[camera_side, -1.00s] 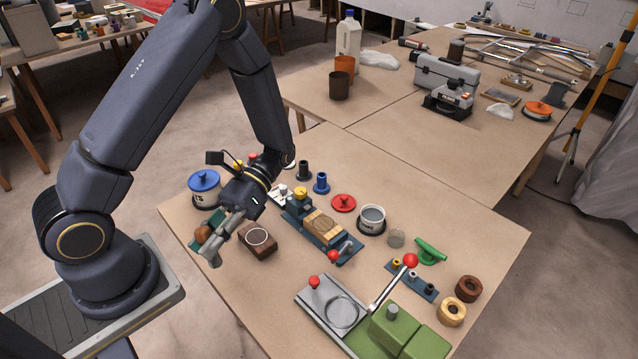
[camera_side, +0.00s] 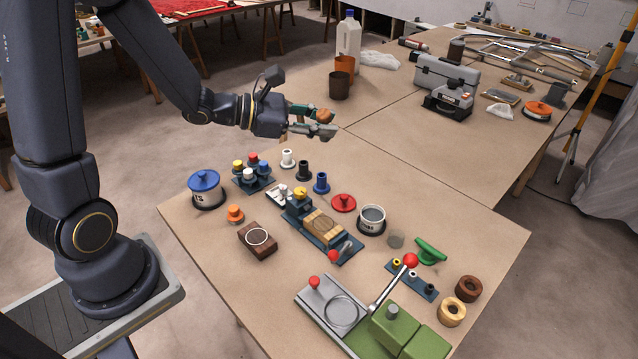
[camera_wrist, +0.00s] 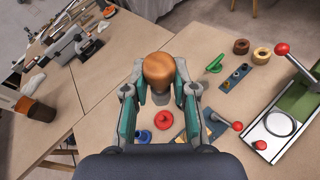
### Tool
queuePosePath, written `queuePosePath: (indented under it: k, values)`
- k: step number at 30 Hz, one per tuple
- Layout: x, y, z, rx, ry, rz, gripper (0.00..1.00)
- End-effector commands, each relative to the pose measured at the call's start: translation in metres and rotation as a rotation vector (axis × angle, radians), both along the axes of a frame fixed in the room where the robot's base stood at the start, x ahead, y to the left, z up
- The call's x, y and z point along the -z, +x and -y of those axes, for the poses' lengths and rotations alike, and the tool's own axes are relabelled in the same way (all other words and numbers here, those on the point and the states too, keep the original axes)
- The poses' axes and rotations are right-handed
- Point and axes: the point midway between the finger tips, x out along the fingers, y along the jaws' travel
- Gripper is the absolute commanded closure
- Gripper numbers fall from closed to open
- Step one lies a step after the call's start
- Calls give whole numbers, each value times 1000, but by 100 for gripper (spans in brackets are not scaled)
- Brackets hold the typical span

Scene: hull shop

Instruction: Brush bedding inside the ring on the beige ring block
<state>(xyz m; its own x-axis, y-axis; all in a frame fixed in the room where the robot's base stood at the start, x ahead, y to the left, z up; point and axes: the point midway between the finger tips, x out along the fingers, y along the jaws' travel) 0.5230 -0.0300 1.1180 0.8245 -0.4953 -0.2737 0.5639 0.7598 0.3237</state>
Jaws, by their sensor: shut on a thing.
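The beige ring block (camera_side: 325,223) is a light wooden block with a ring outline on top, seated in a blue fixture (camera_side: 345,254) at mid-table in the side view. My gripper (camera_side: 322,121) is raised high above the far part of the table, well clear of the block. It is shut on a brush-like tool with a rounded orange-brown wooden handle (camera_side: 325,115). The handle (camera_wrist: 158,70) shows between the fingers in the wrist view, with a grey part below it. Its bristles cannot be made out. The block is mostly hidden there.
A dark brown block with a pale ring (camera_side: 257,241) lies left of the fixture. A blue-lidded pot (camera_side: 206,188), a grey open tin (camera_side: 372,219) and a red lid (camera_side: 343,203) stand around. A green-and-grey press (camera_side: 342,312) is at the front. The far tabletop is partly bare.

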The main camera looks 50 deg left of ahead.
Motion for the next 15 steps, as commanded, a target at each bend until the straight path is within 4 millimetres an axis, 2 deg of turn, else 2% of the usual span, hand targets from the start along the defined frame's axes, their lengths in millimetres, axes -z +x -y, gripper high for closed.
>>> queuePosePath:
  k: [5, 15]
  values:
    - [-10, 13, -28, -152, 1, 4, 100]
    - [52, 12, -27, -145, -3, -8, 100]
